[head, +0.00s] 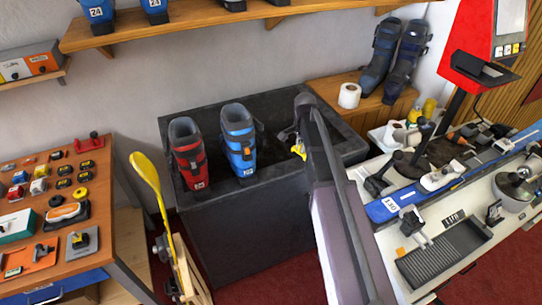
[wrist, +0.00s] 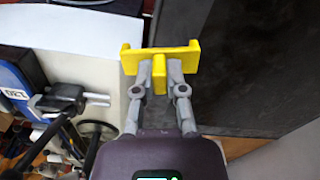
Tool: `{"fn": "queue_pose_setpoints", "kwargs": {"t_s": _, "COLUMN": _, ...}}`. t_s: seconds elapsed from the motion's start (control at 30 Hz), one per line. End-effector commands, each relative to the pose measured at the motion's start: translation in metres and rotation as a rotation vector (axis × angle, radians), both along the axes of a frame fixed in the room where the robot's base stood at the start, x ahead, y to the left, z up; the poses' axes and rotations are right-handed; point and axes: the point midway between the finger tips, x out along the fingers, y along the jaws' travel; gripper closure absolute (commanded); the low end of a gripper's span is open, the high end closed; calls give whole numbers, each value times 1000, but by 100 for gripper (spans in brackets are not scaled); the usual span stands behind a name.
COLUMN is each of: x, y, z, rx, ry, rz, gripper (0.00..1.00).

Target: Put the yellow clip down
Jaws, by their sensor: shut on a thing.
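My gripper (wrist: 160,80) is shut on the yellow clip (wrist: 160,56), which has a wide bar with raised ends and a stem between my fingertips. In the head view the yellow clip (head: 298,149) shows as a small yellow patch beside my arm, over the right part of the dark bench (head: 215,215). My arm hides part of the bench and most of my gripper there. In the wrist view the clip overlaps the border between a pale surface and the dark bench. I cannot tell whether the clip touches anything below.
A red boot (head: 188,154) and a blue boot (head: 238,140) stand on the dark bench, left of my gripper. A white worktable (head: 450,275) with a blue ski (head: 400,200) and tools lies to the right. A wooden table (head: 115,235) with several parts stands left.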

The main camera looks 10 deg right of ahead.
Motion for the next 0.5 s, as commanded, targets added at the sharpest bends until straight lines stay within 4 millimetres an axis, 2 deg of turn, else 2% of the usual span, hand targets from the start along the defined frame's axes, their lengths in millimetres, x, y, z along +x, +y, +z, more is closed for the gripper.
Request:
{"fn": "queue_pose_setpoints", "kwargs": {"t_s": 0.03, "x": -19, "y": -6, "z": -12, "rx": 0, "ry": 0, "rz": -43, "gripper": 100}}
{"fn": "queue_pose_setpoints", "kwargs": {"t_s": 0.2, "x": -54, "y": -20, "z": -26, "rx": 0, "ry": -1, "rz": -174, "gripper": 100}}
{"fn": "queue_pose_setpoints", "kwargs": {"t_s": 0.33, "x": -69, "y": -26, "z": -32, "rx": 1, "ry": -1, "rz": -238, "gripper": 100}}
{"fn": "queue_pose_setpoints", "kwargs": {"t_s": 0.5, "x": -74, "y": -28, "z": -33, "rx": 1, "ry": -1, "rz": -265, "gripper": 100}}
